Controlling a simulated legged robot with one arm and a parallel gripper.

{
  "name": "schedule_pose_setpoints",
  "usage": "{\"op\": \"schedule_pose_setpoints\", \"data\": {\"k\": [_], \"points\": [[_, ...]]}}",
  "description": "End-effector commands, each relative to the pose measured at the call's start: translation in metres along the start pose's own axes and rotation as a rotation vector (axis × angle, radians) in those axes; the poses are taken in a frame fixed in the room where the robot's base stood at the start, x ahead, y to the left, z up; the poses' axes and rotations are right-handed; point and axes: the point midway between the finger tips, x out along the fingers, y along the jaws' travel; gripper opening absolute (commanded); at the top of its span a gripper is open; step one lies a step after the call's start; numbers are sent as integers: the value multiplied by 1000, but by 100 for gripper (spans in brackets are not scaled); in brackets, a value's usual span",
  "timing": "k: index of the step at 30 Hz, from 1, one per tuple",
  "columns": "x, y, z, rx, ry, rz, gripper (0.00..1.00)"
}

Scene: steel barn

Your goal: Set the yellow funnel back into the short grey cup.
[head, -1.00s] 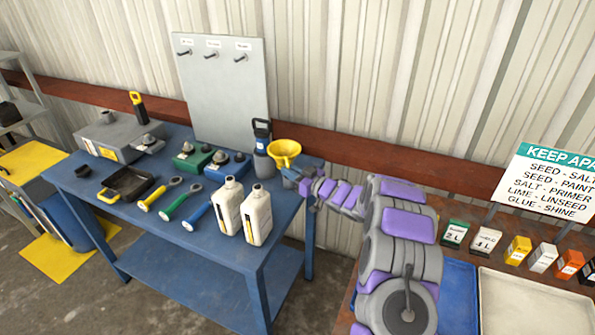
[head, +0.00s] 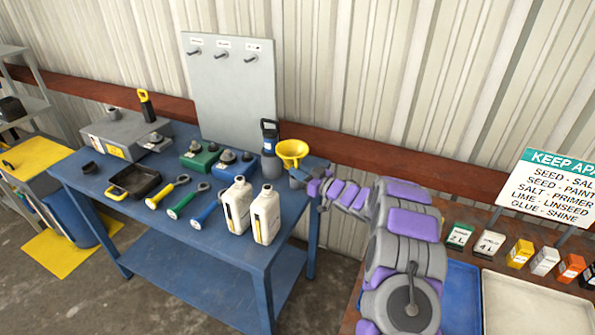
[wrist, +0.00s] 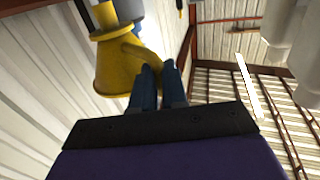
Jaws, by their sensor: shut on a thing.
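The yellow funnel (head: 293,150) is upright, mouth up, at the right end of the blue bench. In the wrist view, which looks upside down, the funnel (wrist: 117,70) fills the upper left. My gripper (head: 313,184) is beside the funnel's lower right. In the wrist view its dark blue fingers (wrist: 160,82) are shut at the funnel's side.
A dark bottle with a blue label (head: 270,150) stands close to the left of the funnel. Two white jugs (head: 265,215) stand at the bench's front edge. Tools, a black tray (head: 134,181) and boxes fill the left. A grey board (head: 230,90) stands behind.

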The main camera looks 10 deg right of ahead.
Motion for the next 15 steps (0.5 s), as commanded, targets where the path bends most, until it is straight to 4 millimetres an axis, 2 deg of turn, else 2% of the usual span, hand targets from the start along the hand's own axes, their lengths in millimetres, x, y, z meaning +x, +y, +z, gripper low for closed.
{"op": "schedule_pose_setpoints", "data": {"k": [6, 15], "points": [[-8, 9, 0, 4, 1, 3, 0], [-8, 10, 0, -1, -3, 2, 0]]}}
